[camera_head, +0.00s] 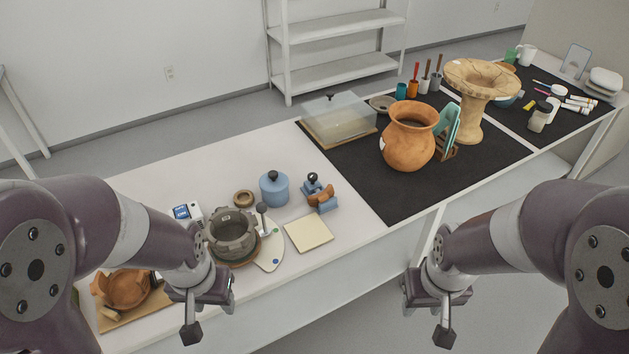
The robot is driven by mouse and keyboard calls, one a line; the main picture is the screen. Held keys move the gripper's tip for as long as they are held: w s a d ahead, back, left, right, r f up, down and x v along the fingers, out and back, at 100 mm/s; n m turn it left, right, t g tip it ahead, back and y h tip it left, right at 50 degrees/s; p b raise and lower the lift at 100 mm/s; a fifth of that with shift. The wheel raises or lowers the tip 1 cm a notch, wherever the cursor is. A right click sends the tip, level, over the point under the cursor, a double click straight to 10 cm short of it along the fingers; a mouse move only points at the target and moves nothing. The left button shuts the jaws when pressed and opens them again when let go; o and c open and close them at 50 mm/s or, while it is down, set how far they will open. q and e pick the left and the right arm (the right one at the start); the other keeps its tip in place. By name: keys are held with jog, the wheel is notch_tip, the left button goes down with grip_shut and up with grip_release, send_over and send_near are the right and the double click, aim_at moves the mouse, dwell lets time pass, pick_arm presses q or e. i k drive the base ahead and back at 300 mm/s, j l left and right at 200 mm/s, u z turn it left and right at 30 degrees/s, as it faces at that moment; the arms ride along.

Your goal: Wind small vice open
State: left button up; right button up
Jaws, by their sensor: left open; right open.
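The small vice (325,204) is blue with a dark knob at its far end. It stands on the white table, right of the blue lidded pot. A brown piece (321,194) sits at its jaws; I cannot tell whether it is clamped or how wide the jaws stand. My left gripper (211,312) is open and empty near the table's front edge, well left of and nearer than the vice. My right gripper (425,312) is open and empty in front of the table, right of and nearer than the vice. Neither touches the vice.
A blue lidded pot (274,189), a cream pad (308,234) and a grey notched vessel (232,232) surround the vice. A terracotta bowl (126,288) lies at front left. A black mat (390,198) carries an orange jar (408,145). White table is bare behind the pot.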

aim_at(312, 177)
jog(key=i+l, duration=0.25)
jog(key=i, duration=0.15)
jog(key=i+l+z, duration=0.15)
jog(key=i, duration=0.3)
